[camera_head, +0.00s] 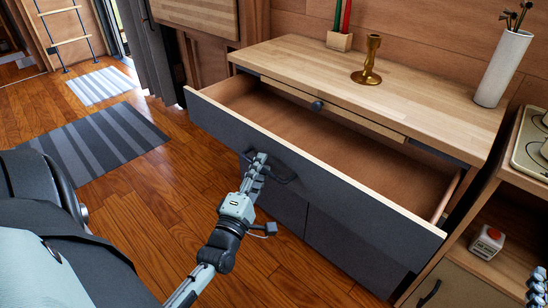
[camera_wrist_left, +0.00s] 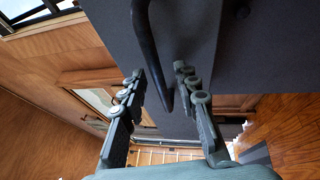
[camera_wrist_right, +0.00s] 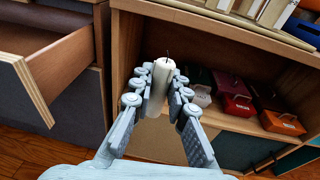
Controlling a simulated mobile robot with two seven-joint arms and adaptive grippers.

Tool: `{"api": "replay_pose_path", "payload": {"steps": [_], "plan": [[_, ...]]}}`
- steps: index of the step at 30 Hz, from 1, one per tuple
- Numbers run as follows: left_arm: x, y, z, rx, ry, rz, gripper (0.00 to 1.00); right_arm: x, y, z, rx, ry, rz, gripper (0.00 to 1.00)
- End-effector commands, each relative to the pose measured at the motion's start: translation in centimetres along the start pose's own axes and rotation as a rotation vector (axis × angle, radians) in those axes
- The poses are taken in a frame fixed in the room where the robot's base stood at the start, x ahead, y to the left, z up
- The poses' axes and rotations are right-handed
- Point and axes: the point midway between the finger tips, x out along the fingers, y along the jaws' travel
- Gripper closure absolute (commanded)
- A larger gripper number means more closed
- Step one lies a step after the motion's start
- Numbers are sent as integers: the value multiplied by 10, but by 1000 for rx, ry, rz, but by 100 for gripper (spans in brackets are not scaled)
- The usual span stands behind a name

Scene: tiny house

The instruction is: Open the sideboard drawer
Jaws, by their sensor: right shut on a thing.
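The wooden-topped sideboard (camera_head: 395,75) has its wide dark-fronted drawer (camera_head: 320,165) pulled well out; the inside looks empty. The drawer's dark bar handle (camera_head: 287,178) is on the front panel. My left gripper (camera_head: 260,160) is at this handle. In the left wrist view, the handle (camera_wrist_left: 150,50) hangs between the spread fingers of my left gripper (camera_wrist_left: 160,72), with gaps on both sides.
A brass candlestick (camera_head: 368,62), a white vase (camera_head: 502,68) and a block with red and green candles (camera_head: 340,40) stand on top. A shelf unit (camera_wrist_right: 220,115) with red boxes (camera_wrist_right: 235,95) is at the right. Wooden floor (camera_head: 135,225) is clear at the left.

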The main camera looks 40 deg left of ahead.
Motion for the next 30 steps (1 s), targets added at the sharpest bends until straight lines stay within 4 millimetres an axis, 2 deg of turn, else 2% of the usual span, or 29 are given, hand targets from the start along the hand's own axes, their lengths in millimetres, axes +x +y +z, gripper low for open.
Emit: {"api": "replay_pose_path", "payload": {"steps": [9, 15, 21, 30], "plan": [[-64, -2, 0, 1, 0, -7, 69, 0, 0, 0, 0, 0, 0, 100], [-98, -1, 0, 1, -1, -5, 69, 0, 0, 0, 0, 0, 0, 100], [-113, 0, 0, 0, 0, -2, 69, 0, 0, 0, 0, 0, 0, 100], [-114, 0, 0, 0, 0, -1, 69, 0, 0, 0, 0, 0, 0, 100]]}}
